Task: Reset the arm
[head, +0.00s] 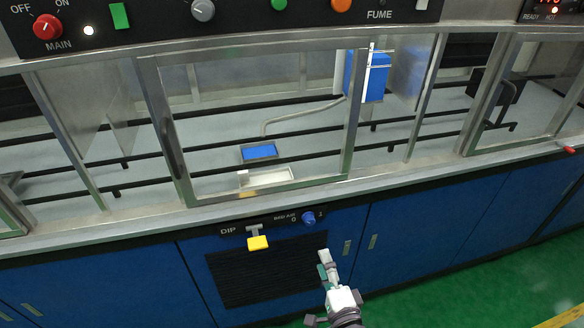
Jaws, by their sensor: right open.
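My right gripper (324,264) is in front of the blue cabinet doors, below the counter edge and right of the black vent grille. It points up and away from me, with white and teal finger parts showing. It is open, and I see nothing between its fingers. It looks apart from the blue knob (309,218) and the yellow DIP handle (258,243), though its exact distance from the cabinet is hard to tell. My left gripper is not in view.
A glass sliding window (255,110) closes off the machine bay. Inside are a blue-filled tray (260,152), a white tray (266,178) and a blue box (377,76). A control panel with a red knob (47,27) runs above. Green floor (470,280) is clear at lower right.

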